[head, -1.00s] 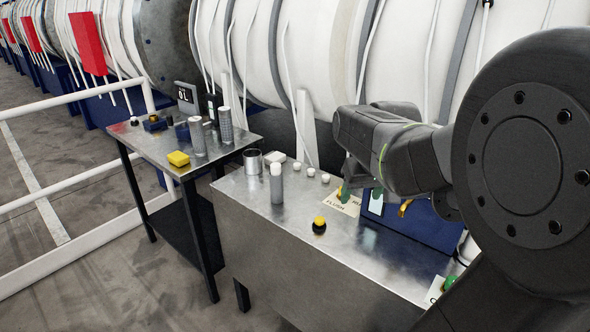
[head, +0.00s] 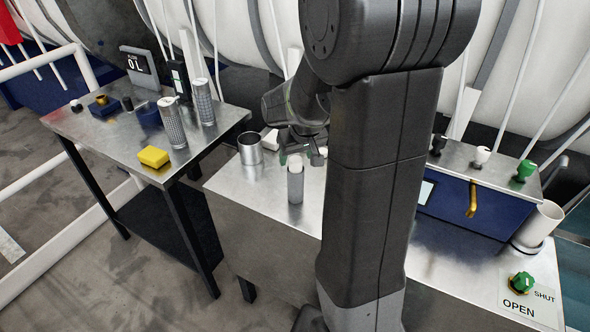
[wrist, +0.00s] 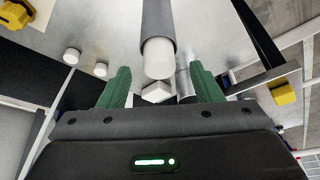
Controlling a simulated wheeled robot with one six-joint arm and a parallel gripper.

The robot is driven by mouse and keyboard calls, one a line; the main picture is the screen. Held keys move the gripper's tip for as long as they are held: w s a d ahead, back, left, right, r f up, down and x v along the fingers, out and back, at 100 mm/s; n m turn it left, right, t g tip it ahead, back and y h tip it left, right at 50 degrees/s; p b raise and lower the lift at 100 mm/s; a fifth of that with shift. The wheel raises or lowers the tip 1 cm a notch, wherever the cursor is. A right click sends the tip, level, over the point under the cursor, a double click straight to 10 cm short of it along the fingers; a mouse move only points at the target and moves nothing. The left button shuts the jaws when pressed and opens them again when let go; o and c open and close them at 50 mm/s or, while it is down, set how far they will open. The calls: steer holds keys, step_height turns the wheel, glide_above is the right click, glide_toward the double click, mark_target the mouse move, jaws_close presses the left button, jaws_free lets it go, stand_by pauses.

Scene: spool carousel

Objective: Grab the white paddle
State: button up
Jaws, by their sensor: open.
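No object is plainly recognisable as a paddle. A small white block (head: 270,141) lies on the bench beside a metal cup (head: 250,149); in the wrist view the block (wrist: 157,93) shows between my fingers, farther off. A white-topped handle (head: 481,156) stands on the blue valve box (head: 447,205) at the right. My gripper (head: 301,157) is open and empty, its green fingertips close above a grey cylinder with a white cap (head: 295,184). In the wrist view this cylinder (wrist: 158,30) lies between the lines of the open fingers (wrist: 162,80); contact is unclear.
A side table (head: 95,135) at the left holds a yellow block (head: 154,157), two perforated cylinders (head: 172,123) and a display. A green knob (head: 522,283) and white cup (head: 538,224) stand at the right. My arm hides the middle of the bench.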

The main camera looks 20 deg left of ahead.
steer(key=shift+x, duration=1.05)
steer(key=shift+d, duration=0.1)
steer(key=shift+c, duration=0.5)
jaws_close()
